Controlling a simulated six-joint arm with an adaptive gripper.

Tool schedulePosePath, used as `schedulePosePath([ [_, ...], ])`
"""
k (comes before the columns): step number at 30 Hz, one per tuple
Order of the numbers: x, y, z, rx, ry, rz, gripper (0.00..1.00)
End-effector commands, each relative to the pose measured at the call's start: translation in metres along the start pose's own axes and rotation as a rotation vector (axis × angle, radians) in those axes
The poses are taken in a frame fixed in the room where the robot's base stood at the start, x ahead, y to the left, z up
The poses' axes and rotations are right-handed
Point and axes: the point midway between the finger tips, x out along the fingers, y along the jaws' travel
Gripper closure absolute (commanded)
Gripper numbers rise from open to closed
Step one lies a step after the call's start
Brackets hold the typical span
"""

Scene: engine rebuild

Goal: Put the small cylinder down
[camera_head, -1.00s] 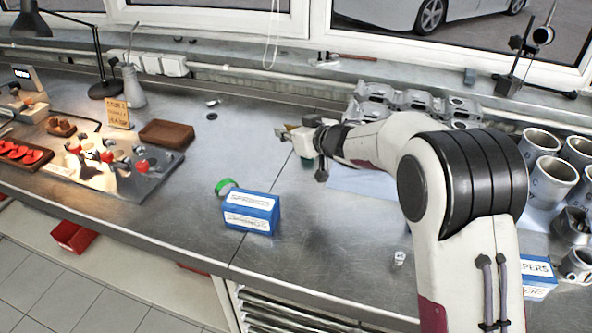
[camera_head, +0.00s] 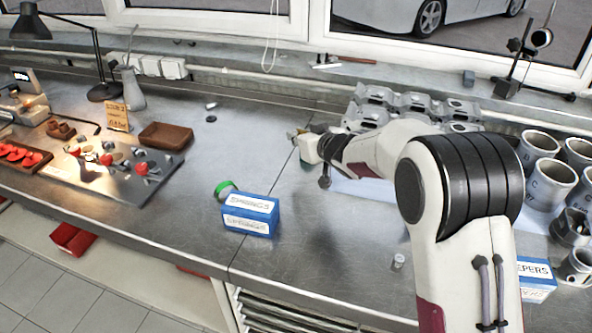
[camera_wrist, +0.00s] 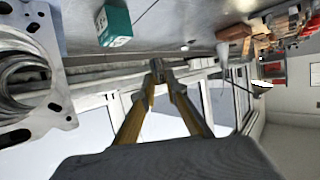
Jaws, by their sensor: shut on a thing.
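My gripper (camera_wrist: 157,82) is shut, its two brownish fingers closing together at the tips. A small dark piece (camera_wrist: 156,65) shows between the tips in the wrist view; I take it for the small cylinder, though its shape is hard to make out. In the head view my gripper (camera_head: 298,137) is above the middle of the metal bench, left of the grey engine parts. There the fingertips are small and partly turned away, and the held piece cannot be made out clearly.
Engine castings (camera_head: 412,102) and cylinder sleeves (camera_head: 550,183) lie right. A brown tray (camera_head: 165,136) sits left. The middle bench surface is mostly clear.

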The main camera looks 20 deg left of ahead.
Motion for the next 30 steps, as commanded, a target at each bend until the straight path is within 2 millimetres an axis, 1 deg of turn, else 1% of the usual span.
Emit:
schedulePosePath([
  [5,0.006,0.0,0.016,0.002,-0.004,-0.001,1.0],
  [12,0.018,0.0,0.045,0.001,-0.002,0.0,1.0],
  [15,0.022,0.0,0.053,0.0,-0.002,-0.001,1.0],
  [27,0.024,0.0,0.056,0.0,0.0,-0.001,1.0],
  [30,0.025,0.0,0.06,0.0,-0.001,-0.001,1.0],
])
